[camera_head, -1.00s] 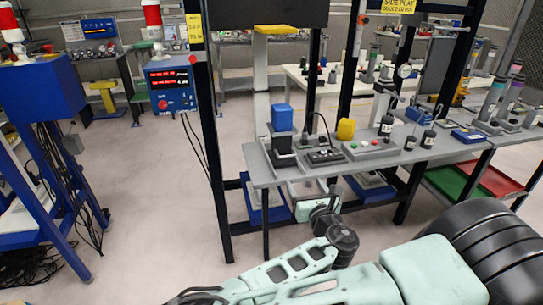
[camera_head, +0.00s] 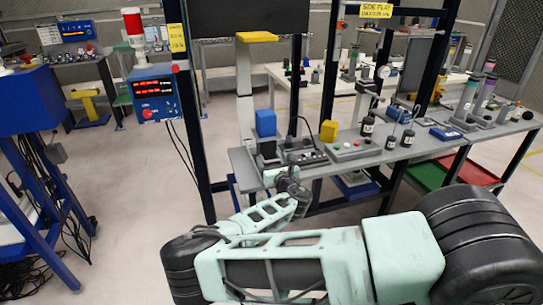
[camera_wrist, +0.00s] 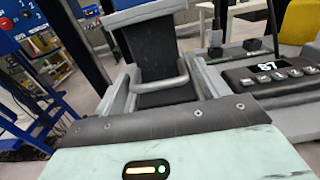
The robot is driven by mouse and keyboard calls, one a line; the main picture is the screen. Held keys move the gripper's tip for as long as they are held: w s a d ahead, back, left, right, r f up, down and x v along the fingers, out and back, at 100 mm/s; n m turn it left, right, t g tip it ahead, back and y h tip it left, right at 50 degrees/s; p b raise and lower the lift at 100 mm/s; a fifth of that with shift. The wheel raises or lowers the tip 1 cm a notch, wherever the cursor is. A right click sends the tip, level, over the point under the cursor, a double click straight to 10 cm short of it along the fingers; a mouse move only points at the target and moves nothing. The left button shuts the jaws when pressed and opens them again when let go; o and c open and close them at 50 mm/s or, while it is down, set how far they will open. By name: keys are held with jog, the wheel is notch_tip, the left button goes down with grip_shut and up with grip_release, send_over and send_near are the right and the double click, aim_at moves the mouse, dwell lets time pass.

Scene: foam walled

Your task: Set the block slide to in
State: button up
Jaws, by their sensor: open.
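A blue block (camera_head: 265,122) sits on a dark stand (camera_head: 267,148) at the left end of the grey bench in the head view. In the wrist view a dark slide body (camera_wrist: 152,50) with a grey U-shaped handle (camera_wrist: 172,80) fills the upper middle. My gripper (camera_wrist: 163,88) is open, its fingers on the left and right of the handle; I cannot tell whether they touch it. In the head view my gripper (camera_head: 272,171) is at the bench's front edge, just below the dark stand, with its fingertips hard to make out.
A keypad box with a small display (camera_wrist: 268,66) stands close on the right, and a yellow block (camera_head: 329,131) is beyond it. A black frame post (camera_head: 198,110) rises left of the bench.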

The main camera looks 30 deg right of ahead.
aim_at(265, 145)
jog(key=shift+x, duration=0.95)
jog(key=c, duration=1.1)
jog(key=b+x, duration=0.1)
jog(key=x, duration=0.1)
jog(key=b+x, duration=0.2)
jog(key=x, duration=0.1)
jog(key=b+x, duration=0.2)
jog(key=x, duration=0.1)
jog(key=shift+w+d+f, duration=0.2)
jog(key=shift+f, duration=0.15)
jog(key=shift+c, duration=0.2)
jog(key=shift+w+d+r+b, duration=0.1)
jog(key=shift+w+d+b, duration=0.05)
jog(key=shift+w+b, duration=0.2)
jog(key=shift+r, duration=0.25)
jog(key=o, duration=1.1)
jog(key=shift+w, duration=0.15)
